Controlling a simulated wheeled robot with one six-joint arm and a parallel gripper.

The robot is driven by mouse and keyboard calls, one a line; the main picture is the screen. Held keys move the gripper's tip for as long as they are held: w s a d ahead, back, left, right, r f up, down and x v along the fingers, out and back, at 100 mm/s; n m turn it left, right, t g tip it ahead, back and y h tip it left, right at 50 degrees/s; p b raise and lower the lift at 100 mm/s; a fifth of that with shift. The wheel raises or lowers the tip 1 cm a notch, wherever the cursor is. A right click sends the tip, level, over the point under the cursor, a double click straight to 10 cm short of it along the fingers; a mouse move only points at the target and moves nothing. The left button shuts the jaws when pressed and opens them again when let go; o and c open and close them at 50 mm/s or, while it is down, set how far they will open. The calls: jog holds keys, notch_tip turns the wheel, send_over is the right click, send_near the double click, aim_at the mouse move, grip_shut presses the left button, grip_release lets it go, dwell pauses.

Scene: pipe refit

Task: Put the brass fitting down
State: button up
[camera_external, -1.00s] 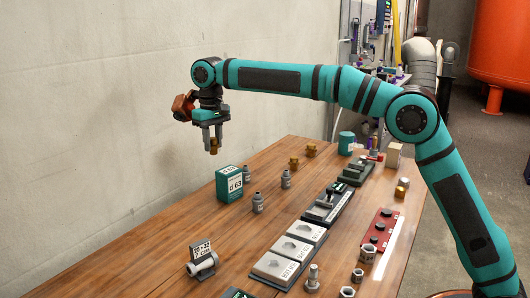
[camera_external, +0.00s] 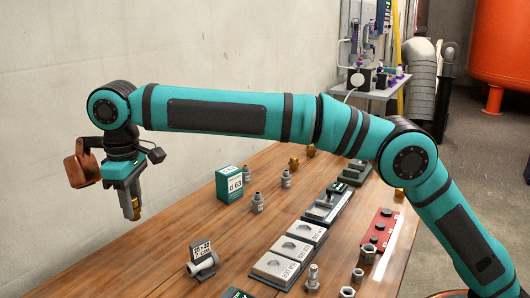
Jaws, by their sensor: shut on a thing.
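My gripper (camera_external: 133,208) is at the left, in the air left of the green box and apart from the things on the table. It is shut on a brass fitting (camera_external: 137,210), which shows only as a small gold piece between and beside the fingertips. The fingers point downward with a slight tilt. Most of the fitting is hidden by the fingers.
A green box (camera_external: 229,185) marked "d 63" and grey fittings (camera_external: 257,203) stand on the wooden table (camera_external: 160,270). A grey pipe piece with a label card (camera_external: 201,260) stands near the front. Grey trays (camera_external: 275,267) run along the middle. Other brass fittings (camera_external: 294,163) stand farther back.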

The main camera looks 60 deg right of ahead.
jog(key=shift+n, duration=0.3)
jog(key=shift+s+a+f, duration=0.25)
jog(key=shift+a+f, duration=0.2)
jog(key=shift+f, duration=2.05)
jog(key=shift+s+a+f, duration=0.2)
jog(key=shift+a+f, duration=0.2)
jog(key=shift+f, duration=2.1)
jog(key=shift+s+a+f, duration=0.25)
jog(key=shift+a+f, duration=0.2)
jog(key=shift+f, duration=2.05)
jog(key=shift+f, duration=0.1)
jog(key=o, duration=1)
notch_tip(320, 180, up, 12)
